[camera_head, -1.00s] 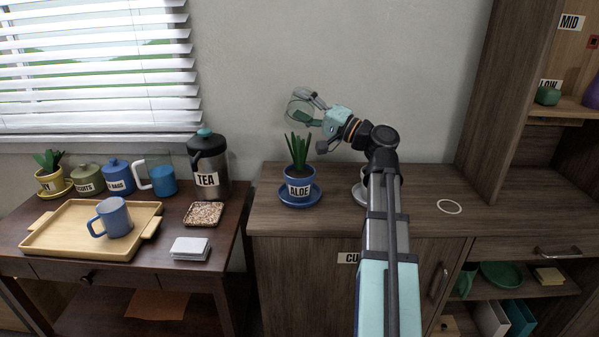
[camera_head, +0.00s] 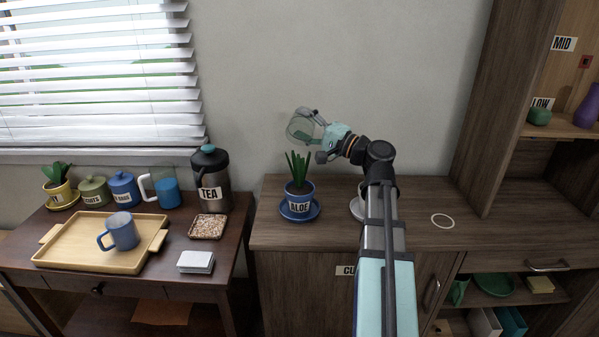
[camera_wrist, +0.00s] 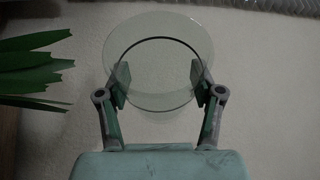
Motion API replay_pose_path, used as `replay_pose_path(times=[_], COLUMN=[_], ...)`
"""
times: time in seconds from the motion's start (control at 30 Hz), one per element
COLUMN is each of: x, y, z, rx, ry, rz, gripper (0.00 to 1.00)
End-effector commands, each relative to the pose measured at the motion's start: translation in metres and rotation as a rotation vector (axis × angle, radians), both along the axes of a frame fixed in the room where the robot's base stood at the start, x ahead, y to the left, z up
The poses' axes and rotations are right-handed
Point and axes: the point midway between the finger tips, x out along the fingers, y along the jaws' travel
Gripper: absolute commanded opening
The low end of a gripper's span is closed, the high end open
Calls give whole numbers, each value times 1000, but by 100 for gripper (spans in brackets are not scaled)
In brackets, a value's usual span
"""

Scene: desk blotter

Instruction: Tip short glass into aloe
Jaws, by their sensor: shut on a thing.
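The short glass (camera_head: 299,129) is clear and see-through. My gripper (camera_head: 312,128) is shut on it and holds it in the air above the aloe, tilted. In the wrist view the glass (camera_wrist: 158,60) sits between both fingers of my gripper (camera_wrist: 160,92), its round rim showing. I cannot tell whether anything is in it. The aloe (camera_head: 298,168) has green upright leaves in a blue pot labelled ALOE, on a blue saucer (camera_head: 285,210) on the cabinet top. Its leaves also show at the left of the wrist view (camera_wrist: 30,68).
A white ring (camera_head: 443,221) lies on the cabinet top (camera_head: 480,235) at the right. A pale round thing is partly hidden behind my arm. The tea jug (camera_head: 210,180) and a tray (camera_head: 60,255) with a blue mug (camera_head: 120,232) stand on the left table.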

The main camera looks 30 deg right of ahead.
Motion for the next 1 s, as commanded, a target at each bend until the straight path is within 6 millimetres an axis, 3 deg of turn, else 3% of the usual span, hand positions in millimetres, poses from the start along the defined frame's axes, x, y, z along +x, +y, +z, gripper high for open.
replay_pose_path(times=[0.03,0.2,1.0], x=[0,2,8], y=[-1,-1,-7], z=[12,3,8], rx=[19,33,192], ry=[23,39,239], rz=[0,0,1], gripper=[19,19,19])
